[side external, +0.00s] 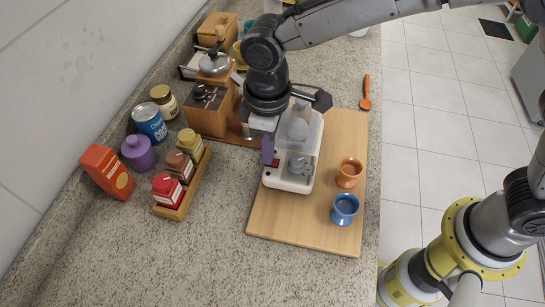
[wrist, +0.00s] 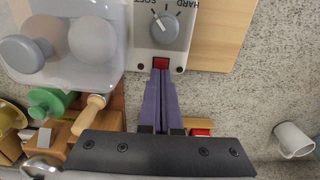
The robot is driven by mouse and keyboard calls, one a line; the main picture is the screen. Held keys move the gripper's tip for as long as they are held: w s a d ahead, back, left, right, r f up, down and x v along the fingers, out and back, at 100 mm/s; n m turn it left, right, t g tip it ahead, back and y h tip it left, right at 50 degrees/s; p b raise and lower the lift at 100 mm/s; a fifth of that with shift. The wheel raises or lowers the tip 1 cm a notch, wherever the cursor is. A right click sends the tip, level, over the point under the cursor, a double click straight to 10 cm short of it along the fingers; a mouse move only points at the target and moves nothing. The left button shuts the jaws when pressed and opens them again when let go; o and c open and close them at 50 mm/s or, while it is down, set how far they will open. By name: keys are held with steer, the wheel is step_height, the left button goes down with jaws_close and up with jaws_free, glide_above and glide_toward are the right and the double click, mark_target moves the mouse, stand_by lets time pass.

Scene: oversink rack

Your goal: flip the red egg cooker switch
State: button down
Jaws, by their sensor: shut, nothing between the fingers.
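The white egg cooker (side external: 288,185) with a clear lid stands on a wooden board. Its front shows in the wrist view (wrist: 140,57), with a grey dial (wrist: 164,30) marked HARD and SOFT, upside down. The red switch (wrist: 160,62) sits below the dial in that view, between two small dark dots. My gripper (wrist: 160,74) is shut and empty, its purple fingers together. The fingertips are right at the switch's lower edge; I cannot tell whether they touch. In the side view my gripper (side external: 268,163) is beside the cooker's left side, and the switch is hidden.
An orange cup (side external: 348,172) and a blue cup (side external: 344,208) stand on the board (side external: 290,222) right of the cooker. The counter in front is clear.

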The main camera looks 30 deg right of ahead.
steer(key=shift+r, duration=3.4)
steer(key=shift+m+t+y, duration=0.4)
steer(key=shift+m+t, duration=0.2)
steer(key=shift+m, duration=0.2)
steer(key=d+r, duration=0.2)
steer(key=w+d+r, duration=0.1)
steer(key=d, duration=0.1)
steer(key=w+d+r, duration=0.1)
steer(key=d+r, duration=0.1)
steer(key=shift+w+r, duration=0.15)
steer(key=shift+r, duration=0.15)
steer(key=s+d+r+m+t, duration=0.1)
steer(key=s+d+r+m, duration=0.1)
steer(key=s+d, duration=0.35)
steer(key=s+d+r+m+t, duration=0.1)
steer(key=s+d+r, duration=0.15)
steer(key=d, duration=0.55)
steer(key=s+d+r+m+t, duration=0.1)
steer(key=s+d+r+m, duration=0.15)
steer(key=d, duration=0.45)
steer(key=s+d+f+m+t, duration=0.1)
steer(key=s+d+f+m, duration=0.1)
steer(key=s+f, duration=0.6)
steer(key=shift+s+d+h, duration=0.4)
steer(key=shift+s+d, duration=0.35)
